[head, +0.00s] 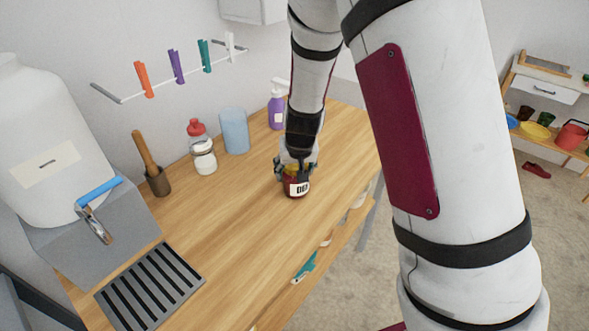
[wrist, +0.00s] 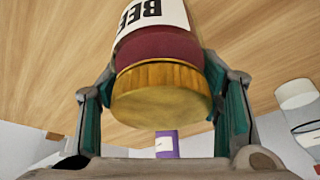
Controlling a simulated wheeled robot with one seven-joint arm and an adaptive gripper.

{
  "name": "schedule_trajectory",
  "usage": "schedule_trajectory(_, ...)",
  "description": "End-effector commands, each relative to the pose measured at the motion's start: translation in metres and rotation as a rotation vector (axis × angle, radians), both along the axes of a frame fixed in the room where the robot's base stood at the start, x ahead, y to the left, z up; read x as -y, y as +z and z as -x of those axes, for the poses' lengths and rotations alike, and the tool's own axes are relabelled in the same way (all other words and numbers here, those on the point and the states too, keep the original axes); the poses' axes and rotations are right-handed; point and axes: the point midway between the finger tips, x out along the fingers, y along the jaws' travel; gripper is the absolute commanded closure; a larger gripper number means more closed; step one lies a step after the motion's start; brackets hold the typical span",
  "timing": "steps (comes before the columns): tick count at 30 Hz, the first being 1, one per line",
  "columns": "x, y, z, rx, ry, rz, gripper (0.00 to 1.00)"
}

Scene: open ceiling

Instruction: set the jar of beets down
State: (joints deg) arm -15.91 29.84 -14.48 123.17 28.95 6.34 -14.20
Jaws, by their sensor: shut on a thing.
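The jar of beets (head: 297,188) is dark red with a white label, and stands upright at the wooden worktop (head: 235,215). In the wrist view the jar (wrist: 160,45) shows its gold lid, its red side and part of the label lettering. My gripper (head: 296,168) comes down from above and is shut around the jar's lid end. In the wrist view my gripper's fingers (wrist: 163,95) sit on both sides of the lid. The jar's base is out of the wrist view, and I cannot tell whether it touches the worktop.
A purple pump bottle (head: 276,110), a blue canister (head: 234,130), a red-capped bottle (head: 201,150) and a mortar with pestle (head: 157,180) stand along the wall. A slotted grey tray (head: 150,286) lies front left. The worktop between tray and jar is clear.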

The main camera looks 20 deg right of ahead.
Motion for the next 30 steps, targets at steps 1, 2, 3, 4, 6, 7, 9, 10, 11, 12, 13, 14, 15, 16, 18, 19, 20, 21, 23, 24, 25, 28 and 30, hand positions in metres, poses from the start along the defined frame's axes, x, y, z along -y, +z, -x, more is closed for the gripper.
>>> schedule_trajectory(1,0.0,0.001,-0.001,0.003,0.0,0.0,0.91)
schedule_trajectory(2,0.0,0.001,-0.001,0.003,0.0,0.0,0.91)
schedule_trajectory(3,0.0,0.002,-0.001,0.004,0.0,0.0,0.91)
schedule_trajectory(4,0.0,0.002,-0.001,0.004,0.0,0.0,0.91)
schedule_trajectory(6,0.0,0.001,-0.001,0.003,0.0,0.0,0.91)
schedule_trajectory(7,0.0,0.001,-0.001,0.003,0.0,0.0,0.91)
schedule_trajectory(9,0.0,-0.002,-0.001,0.003,0.0,0.0,0.91)
schedule_trajectory(10,0.0,-0.003,0.0,0.001,0.0,0.0,0.38)
schedule_trajectory(11,0.0,-0.002,0.0,0.001,0.0,0.0,0.32)
schedule_trajectory(12,0.0,-0.002,0.0,0.001,0.0,0.0,0.23)
schedule_trajectory(13,0.0,-0.002,0.0,0.001,0.0,0.0,0.21)
schedule_trajectory(14,0.0,-0.002,0.0,0.001,0.0,0.0,0.21)
schedule_trajectory(15,0.0,-0.002,0.0,0.001,0.0,0.0,0.21)
schedule_trajectory(16,0.0,-0.002,0.0,0.001,0.0,0.0,0.21)
schedule_trajectory(18,0.0,-0.002,0.0,0.001,0.0,0.0,0.21)
schedule_trajectory(19,0.0,-0.002,0.0,0.001,0.0,0.0,0.21)
schedule_trajectory(20,0.0,-0.002,0.0,0.001,0.0,0.0,0.21)
schedule_trajectory(21,0.0,-0.002,0.0,0.001,0.0,0.0,0.21)
schedule_trajectory(23,0.0,-0.001,0.0,0.001,0.0,0.0,0.21)
schedule_trajectory(24,0.0,0.001,0.0,0.002,0.001,0.001,0.21)
schedule_trajectory(25,-0.001,0.003,0.0,0.002,0.001,0.001,0.21)
schedule_trajectory(28,-0.002,0.014,0.005,0.004,0.003,0.001,0.21)
schedule_trajectory(30,-0.003,0.027,0.01,0.005,0.003,0.0,0.21)
